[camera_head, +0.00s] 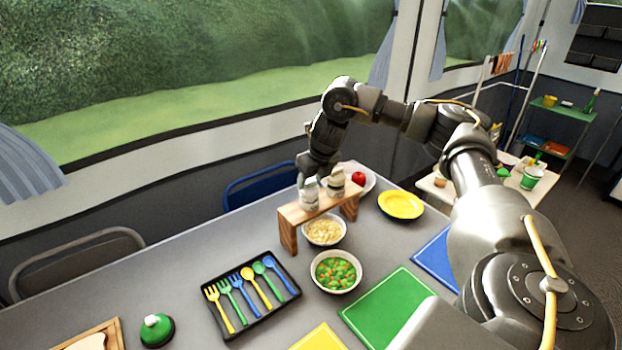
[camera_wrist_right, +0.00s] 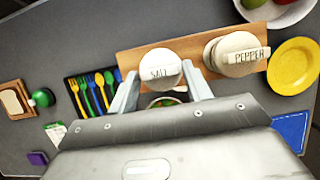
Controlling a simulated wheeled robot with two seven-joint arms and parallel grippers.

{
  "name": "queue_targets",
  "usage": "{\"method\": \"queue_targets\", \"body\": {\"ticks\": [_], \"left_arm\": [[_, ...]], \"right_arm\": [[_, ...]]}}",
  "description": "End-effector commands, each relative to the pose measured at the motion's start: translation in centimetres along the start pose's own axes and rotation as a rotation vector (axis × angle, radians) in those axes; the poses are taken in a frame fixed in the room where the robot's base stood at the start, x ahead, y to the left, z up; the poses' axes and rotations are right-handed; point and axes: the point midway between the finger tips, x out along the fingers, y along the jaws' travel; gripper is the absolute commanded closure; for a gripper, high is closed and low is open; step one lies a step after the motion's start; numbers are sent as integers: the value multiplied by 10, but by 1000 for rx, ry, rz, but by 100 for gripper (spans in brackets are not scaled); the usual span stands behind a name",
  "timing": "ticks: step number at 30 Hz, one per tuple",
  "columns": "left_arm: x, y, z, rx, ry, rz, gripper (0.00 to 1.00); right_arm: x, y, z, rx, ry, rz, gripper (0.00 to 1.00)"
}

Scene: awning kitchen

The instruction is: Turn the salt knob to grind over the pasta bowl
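The salt grinder (camera_head: 309,199) stands upright on a small wooden shelf (camera_head: 289,234). Its white knob, labelled SALT, shows in the right wrist view (camera_wrist_right: 160,68). My right gripper (camera_wrist_right: 160,72) is over it, pointing down, with one finger on each side of the knob. The fingers look apart from the knob, with narrow gaps. The pepper grinder (camera_head: 336,187) stands to the right on the same shelf; its knob shows in the wrist view (camera_wrist_right: 237,54). The pasta bowl (camera_head: 324,231) is at the shelf's front, partly below it. My left gripper is out of view.
A bowl of peas and carrots (camera_head: 336,271) sits in front of the pasta. A black cutlery tray (camera_head: 249,294) is to the left, a yellow plate (camera_head: 401,204) to the right. A red item (camera_head: 358,178) lies behind the shelf. A green mat (camera_head: 388,306) lies in front.

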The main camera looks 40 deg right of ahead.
Motion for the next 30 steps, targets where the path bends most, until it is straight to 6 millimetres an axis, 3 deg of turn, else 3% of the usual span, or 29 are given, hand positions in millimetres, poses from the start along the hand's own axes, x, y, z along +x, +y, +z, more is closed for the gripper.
{"method": "queue_targets", "body": {"ticks": [1,6,17,23,30], "left_arm": [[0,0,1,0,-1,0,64],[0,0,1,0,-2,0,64],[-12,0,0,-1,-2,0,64],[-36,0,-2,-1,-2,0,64],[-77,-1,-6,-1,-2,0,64]], "right_arm": [[0,0,0,0,0,0,58],[0,0,0,0,0,0,79],[-3,1,1,60,1,-26,79],[-6,3,2,185,3,-77,79],[-8,5,4,391,4,-164,79]]}}
